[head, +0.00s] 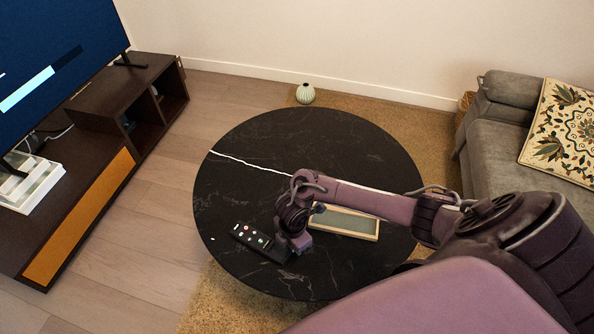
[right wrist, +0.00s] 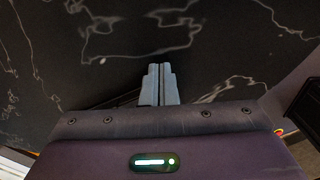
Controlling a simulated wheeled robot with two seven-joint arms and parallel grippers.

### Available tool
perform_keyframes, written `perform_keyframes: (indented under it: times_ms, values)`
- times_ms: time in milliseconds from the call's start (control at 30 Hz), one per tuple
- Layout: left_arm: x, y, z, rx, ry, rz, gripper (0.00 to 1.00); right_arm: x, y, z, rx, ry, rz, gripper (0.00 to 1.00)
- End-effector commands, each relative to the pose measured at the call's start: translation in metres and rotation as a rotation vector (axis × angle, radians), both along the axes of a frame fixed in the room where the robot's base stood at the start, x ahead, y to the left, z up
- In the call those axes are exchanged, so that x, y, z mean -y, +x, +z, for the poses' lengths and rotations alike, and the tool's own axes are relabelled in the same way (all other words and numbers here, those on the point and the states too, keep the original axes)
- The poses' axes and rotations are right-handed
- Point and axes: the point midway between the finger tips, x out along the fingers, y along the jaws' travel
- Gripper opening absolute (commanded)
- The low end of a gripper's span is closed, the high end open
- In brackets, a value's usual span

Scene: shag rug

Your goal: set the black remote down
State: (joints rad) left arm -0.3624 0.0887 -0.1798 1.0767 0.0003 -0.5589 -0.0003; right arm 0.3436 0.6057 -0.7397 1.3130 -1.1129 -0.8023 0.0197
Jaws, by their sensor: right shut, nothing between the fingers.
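The black remote (head: 252,237) lies on the dark round table (head: 335,140), near its front left, with its coloured buttons facing up. My right gripper (right wrist: 159,70) is shut, with its fingertips together and nothing between them. In the head view my right arm reaches in from the right, and its wrist is just right of the remote, over its right end. I cannot tell whether they touch. In the right wrist view the fingertips point over bare black veined tabletop, and I cannot clearly make out the remote. My left gripper is not in view.
The far half of the table is clear. A small pale vase (head: 305,93) stands beyond it. A TV cabinet (head: 80,215) is at left, a grey sofa (head: 495,140) at right.

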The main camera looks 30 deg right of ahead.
Motion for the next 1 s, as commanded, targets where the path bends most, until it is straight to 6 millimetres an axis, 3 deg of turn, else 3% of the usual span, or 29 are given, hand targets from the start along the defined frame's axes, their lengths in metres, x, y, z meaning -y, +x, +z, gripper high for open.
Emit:
perform_keyframes:
  times_ms: [333, 567, 800, 1000]
  values:
    - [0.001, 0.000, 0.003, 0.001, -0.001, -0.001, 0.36, 0.004, 0.000, 0.000, -0.001, -0.002, -0.002, 0.00]
    - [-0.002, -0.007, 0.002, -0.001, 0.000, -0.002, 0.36, 0.033, 0.003, 0.002, -0.001, -0.005, -0.006, 0.00]
    - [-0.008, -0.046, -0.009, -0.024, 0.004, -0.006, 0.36, 0.030, 0.004, 0.062, 0.003, -0.002, -0.001, 0.00]
    - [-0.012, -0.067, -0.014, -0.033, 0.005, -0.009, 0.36, 0.030, 0.003, 0.091, 0.001, -0.001, -0.001, 0.00]
